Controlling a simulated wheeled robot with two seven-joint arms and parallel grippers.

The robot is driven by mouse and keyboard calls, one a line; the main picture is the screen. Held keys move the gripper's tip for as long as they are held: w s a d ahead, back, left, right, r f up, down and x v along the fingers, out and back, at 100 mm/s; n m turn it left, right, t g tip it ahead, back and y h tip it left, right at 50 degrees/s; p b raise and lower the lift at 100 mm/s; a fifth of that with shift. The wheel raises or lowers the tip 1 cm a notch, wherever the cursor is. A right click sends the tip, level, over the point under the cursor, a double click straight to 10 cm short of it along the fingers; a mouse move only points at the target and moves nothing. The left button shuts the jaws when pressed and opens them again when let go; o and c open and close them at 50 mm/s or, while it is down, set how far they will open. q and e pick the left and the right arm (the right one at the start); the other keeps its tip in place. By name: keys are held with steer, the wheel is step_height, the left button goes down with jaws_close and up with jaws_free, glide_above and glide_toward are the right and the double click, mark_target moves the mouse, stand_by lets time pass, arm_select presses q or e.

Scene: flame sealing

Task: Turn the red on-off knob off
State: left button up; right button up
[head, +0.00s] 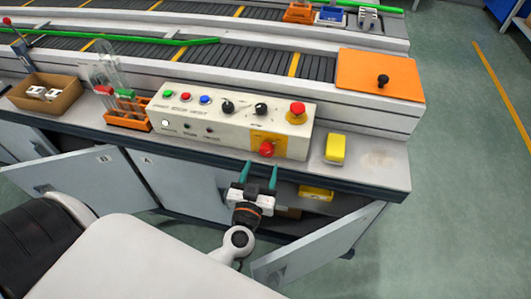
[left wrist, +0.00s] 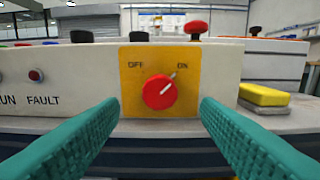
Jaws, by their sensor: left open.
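The red on-off knob (head: 266,149) sits on a yellow plate at the lower right of the control box's front face. In the left wrist view the knob (left wrist: 160,91) has a white pointer aimed up and right at ON; OFF is printed at the upper left of the plate (left wrist: 133,90). My left gripper (head: 259,175) is open, with teal fingers. In the left wrist view its fingers (left wrist: 160,118) lie either side of the knob, apart from it, with nothing between them. My right gripper is not in view.
The control box (head: 185,122) also carries a red mushroom button (head: 297,109), black knobs and coloured buttons. A yellow block (head: 335,148) stands right of it. A rack of tubes (head: 128,110) and a cardboard box (head: 46,94) stand left. An open cabinet door (head: 315,250) is below.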

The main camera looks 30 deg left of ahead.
mark_target(266, 153)
arm_select(q)
steer(key=shift+x, duration=2.8)
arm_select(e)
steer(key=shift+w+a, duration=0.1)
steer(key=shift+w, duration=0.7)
arm_select(q)
steer(key=c, duration=1)
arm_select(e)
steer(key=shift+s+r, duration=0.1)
